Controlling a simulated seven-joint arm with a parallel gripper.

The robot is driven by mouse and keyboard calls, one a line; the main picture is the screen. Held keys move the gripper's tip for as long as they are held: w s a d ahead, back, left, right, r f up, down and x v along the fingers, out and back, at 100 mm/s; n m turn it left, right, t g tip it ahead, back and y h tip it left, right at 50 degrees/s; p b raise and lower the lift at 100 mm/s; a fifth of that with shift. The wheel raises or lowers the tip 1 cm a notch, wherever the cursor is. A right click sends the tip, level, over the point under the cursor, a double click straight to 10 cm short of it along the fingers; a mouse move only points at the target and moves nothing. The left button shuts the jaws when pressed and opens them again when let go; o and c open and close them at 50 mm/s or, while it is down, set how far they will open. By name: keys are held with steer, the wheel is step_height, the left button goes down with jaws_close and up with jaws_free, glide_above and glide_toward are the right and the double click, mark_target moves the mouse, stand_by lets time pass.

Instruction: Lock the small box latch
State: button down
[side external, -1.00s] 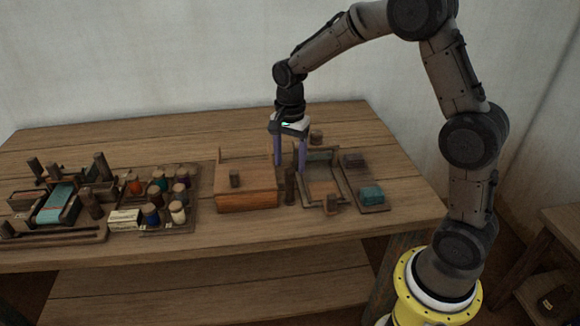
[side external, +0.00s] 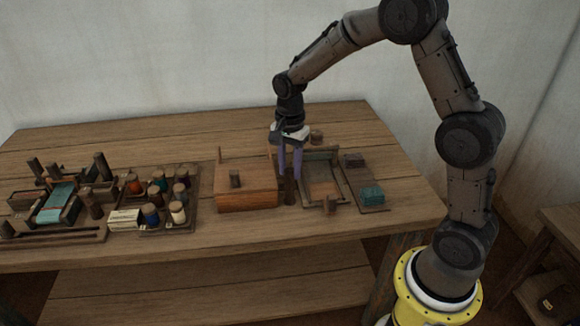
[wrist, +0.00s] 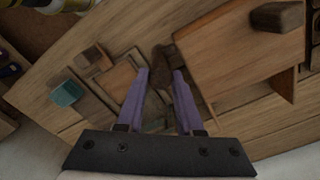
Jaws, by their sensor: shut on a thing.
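In the wrist view the dark piece (wrist: 161,53) shows between the fingertips, and the box lid (wrist: 235,55) is at the right. My gripper is shut on the dark piece. The fingers hide its upper part in the side view.
An open wooden frame tray (side external: 340,185) stands close on the right, with a small board (side external: 371,208) carrying a teal block (side external: 371,194) beyond it. Several spools in a rack (side external: 190,222) stand left of the box. The back of the table is clear.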

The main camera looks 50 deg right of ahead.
steer(key=shift+n, duration=0.4)
steer(key=n, duration=1.2)
steer(key=shift+n, duration=0.4)
steer(key=n, duration=0.4)
steer(key=shift+r+n, duration=0.1)
steer(key=shift+n, duration=0.2)
steer(key=c, duration=0.5)
jaws_free()
steer(key=shift+c, duration=0.2)
